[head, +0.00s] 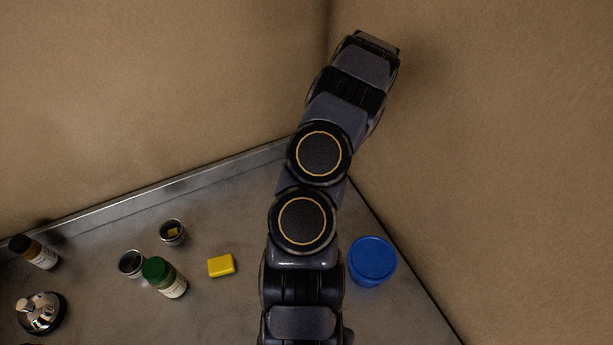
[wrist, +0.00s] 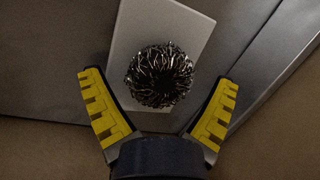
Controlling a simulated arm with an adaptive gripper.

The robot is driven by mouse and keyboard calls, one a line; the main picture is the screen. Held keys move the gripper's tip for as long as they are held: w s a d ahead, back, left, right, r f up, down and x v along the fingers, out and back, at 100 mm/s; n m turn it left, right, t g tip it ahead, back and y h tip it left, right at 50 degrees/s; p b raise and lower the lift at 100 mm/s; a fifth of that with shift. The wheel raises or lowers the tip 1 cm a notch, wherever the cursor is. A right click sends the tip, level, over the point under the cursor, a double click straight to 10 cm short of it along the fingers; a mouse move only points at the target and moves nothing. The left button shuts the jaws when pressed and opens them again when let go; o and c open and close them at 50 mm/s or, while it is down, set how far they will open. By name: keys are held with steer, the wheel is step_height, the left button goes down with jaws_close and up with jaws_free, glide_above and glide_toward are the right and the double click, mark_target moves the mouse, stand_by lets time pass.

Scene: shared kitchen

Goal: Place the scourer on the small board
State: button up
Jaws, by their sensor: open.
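In the wrist view, the scourer (wrist: 160,75) is a round ball of dark, shiny wire coils. It shows against the pale small board (wrist: 190,25), within the board's outline, and appears to rest on it. My gripper (wrist: 159,78) is open, with one yellow-padded finger on each side of the scourer and a visible gap to each. I cannot tell the exact height of the fingers above the board. In the head view, my arm blocks the middle; scourer, board and gripper do not show there.
A blue round container (head: 372,261) stands right of my arm. Walls meet behind the grey counter (head: 215,310).

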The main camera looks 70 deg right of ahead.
steer(key=shift+r, duration=0.1)
steer(key=v, duration=0.7)
steer(key=shift+s+r, duration=0.1)
steer(key=shift+r, duration=0.2)
steer(key=w+a+r+n+g+y, duration=0.1)
steer(key=w+a+r+n+y, duration=0.1)
steer(key=w+a+r+n, duration=0.75)
steer(key=w+a+r+n+g, duration=0.15)
steer(key=a+r, duration=0.25)
steer(key=a, duration=0.5)
steer(key=w+a+r+n+g, duration=0.1)
steer(key=w+a+r+n, duration=0.15)
steer(key=a, duration=0.75)
steer(key=s+a+r+n+g+h, duration=0.2)
steer(key=s+a+r+n, duration=0.3)
steer(key=s+a+n, duration=0.3)
steer(key=s+a, duration=0.3)
steer(key=s, duration=0.1)
steer(key=shift+s+r+n+h, duration=0.2)
steer(key=shift+s+n+h, duration=0.1)
steer(key=shift+n, duration=0.05)
